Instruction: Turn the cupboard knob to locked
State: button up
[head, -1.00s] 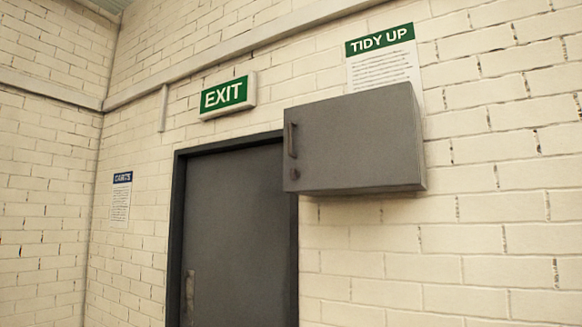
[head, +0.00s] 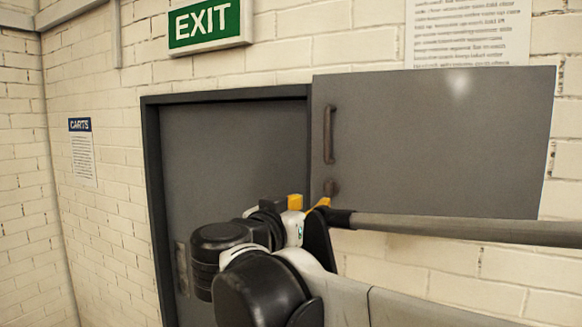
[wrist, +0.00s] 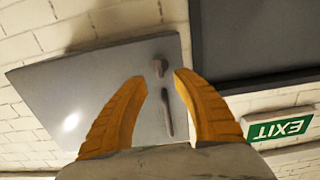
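The grey cupboard (head: 450,130) hangs on the brick wall with its door closed. Its small dark round knob (head: 330,188) sits near the door's lower left corner, below a vertical bar handle (head: 328,134). My gripper (head: 309,204) has yellow fingers and is just in front of and slightly below the knob in the head view. In the wrist view, which is upside down, the open fingers (wrist: 161,78) have the knob (wrist: 160,67) just beyond and between their tips, apparently untouched. The handle (wrist: 167,110) shows between the fingers. The knob's turn position is too small to tell.
A dark-framed grey door (head: 235,140) is left of the cupboard, with a green EXIT sign (head: 204,22) above it. A CARTS notice (head: 82,150) is on the wall further left. A paper notice (head: 470,32) is partly hidden behind the cupboard top.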

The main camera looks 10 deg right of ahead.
aim_at(328, 190)
jog(key=x, duration=0.3)
jog(key=p+x, duration=0.1)
jog(key=x, duration=0.2)
jog(key=r+p+x, duration=0.1)
jog(key=x, duration=0.3)
jog(key=shift+d, duration=0.2)
jog(key=shift+w, duration=0.1)
grip_shut()
